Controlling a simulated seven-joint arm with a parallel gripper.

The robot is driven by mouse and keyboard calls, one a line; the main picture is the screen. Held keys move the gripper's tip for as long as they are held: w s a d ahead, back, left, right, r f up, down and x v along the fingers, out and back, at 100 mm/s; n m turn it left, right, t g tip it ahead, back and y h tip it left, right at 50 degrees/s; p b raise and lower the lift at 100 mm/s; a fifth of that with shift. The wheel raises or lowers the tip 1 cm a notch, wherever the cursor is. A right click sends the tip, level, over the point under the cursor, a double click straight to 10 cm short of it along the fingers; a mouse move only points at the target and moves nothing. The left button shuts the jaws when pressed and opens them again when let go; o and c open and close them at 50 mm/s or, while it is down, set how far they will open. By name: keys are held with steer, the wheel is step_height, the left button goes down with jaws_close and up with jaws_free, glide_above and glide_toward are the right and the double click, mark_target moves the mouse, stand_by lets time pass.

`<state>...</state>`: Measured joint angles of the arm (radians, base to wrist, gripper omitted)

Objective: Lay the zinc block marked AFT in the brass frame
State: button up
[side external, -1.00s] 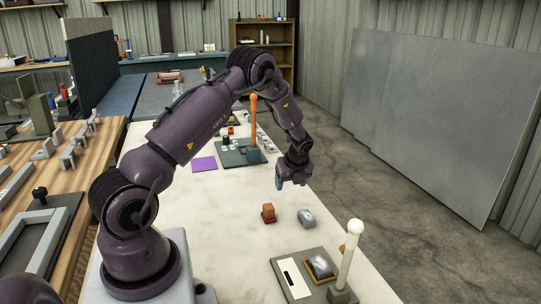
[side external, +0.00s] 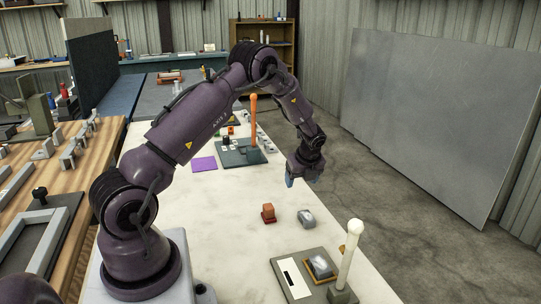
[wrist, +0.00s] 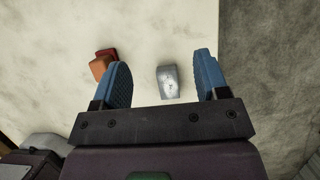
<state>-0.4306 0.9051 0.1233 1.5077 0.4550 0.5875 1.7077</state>
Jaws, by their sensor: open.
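A grey zinc-coloured block (side external: 306,218) lies on the pale tabletop; it also shows in the wrist view (wrist: 168,82), between and beyond my fingers. Its marking is too small to read. A brass-coloured frame (side external: 322,277) sits on a dark plate near the front edge of the side view, with another grey block (side external: 319,264) in it, its marking also unreadable. My gripper (side external: 303,182) is open and empty, in the air above the table, farther back than the loose grey block. Its two blue fingers show wide apart in the wrist view (wrist: 161,58).
An orange-red block (side external: 268,212) stands just left of the loose grey block. The dark plate (side external: 283,262) also bears a white strip and an upright white post (side external: 350,250). An orange post (side external: 253,120) stands farther back. The table's right edge is close to my gripper.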

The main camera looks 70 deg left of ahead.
steer(key=s+d+r+n+t+h, duration=0.1)
steer(key=s+d+r+n+h, duration=0.1)
steer(key=s+d+r+n, duration=0.7)
steer(key=s+d+r+n+t+h, duration=0.1)
steer(key=s+d+r+n+h, duration=0.1)
steer(key=s+d+r+n, duration=0.6)
steer(key=d+r+n, duration=0.2)
steer(key=d+r, duration=0.3)
steer(key=d, duration=0.4)
steer(key=shift+s+t, duration=0.35)
steer(key=shift+t, duration=0.05)
